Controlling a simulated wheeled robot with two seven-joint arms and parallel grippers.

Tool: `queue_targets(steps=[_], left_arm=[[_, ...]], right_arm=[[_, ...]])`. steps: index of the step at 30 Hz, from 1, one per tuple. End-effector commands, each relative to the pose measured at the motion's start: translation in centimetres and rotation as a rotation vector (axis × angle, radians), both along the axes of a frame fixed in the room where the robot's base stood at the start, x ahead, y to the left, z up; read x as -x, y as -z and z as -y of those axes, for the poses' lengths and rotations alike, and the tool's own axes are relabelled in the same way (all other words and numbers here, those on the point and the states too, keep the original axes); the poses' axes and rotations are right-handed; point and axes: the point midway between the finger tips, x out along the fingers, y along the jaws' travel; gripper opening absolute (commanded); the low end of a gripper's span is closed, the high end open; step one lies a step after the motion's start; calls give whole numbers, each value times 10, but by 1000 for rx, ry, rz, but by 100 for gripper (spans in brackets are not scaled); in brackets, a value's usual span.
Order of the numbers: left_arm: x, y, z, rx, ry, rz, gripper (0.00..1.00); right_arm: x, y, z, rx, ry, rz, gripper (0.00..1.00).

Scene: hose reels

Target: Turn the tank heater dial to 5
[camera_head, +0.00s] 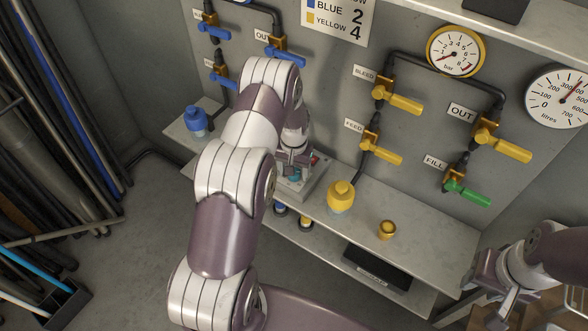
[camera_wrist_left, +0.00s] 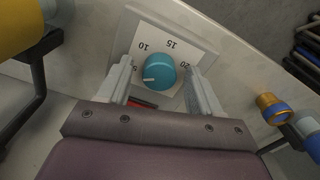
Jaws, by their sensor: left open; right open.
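The tank heater dial is a teal round knob (camera_wrist_left: 159,72) on a white plate (camera_wrist_left: 171,43) marked 5, 10, 15 and 20. Its white pointer line points left and slightly down, close to the 5. My left gripper (camera_wrist_left: 160,67) is open, with one finger on each side of the knob and a visible gap to it. In the head view my left gripper (camera_head: 293,163) is over the heater box (camera_head: 312,183), and only a bit of the teal knob (camera_head: 293,176) shows. My right gripper (camera_head: 497,308) is open and empty at the lower right, away from the dial.
Yellow-handled valves (camera_head: 398,101) and a green-handled valve (camera_head: 468,194) stick out from the wall.

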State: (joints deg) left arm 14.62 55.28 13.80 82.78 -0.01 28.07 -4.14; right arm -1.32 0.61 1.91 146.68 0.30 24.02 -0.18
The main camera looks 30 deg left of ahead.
Motion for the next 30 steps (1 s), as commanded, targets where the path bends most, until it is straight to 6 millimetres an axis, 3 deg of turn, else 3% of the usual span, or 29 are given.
queue_targets(steps=[5, 18, 22, 30], left_arm=[[-1, -11, 0, -1, 0, 3, 65], [0, -113, 0, -1, 0, 4, 65], [1, -125, 0, 0, 0, 2, 65], [1, -127, 0, 0, 0, 0, 65]], right_arm=[[0, 3, 0, 0, 0, 0, 43], [0, 16, 0, 0, 0, 0, 43], [0, 16, 0, 0, 0, 0, 43], [0, 16, 0, 0, 0, 0, 43]])
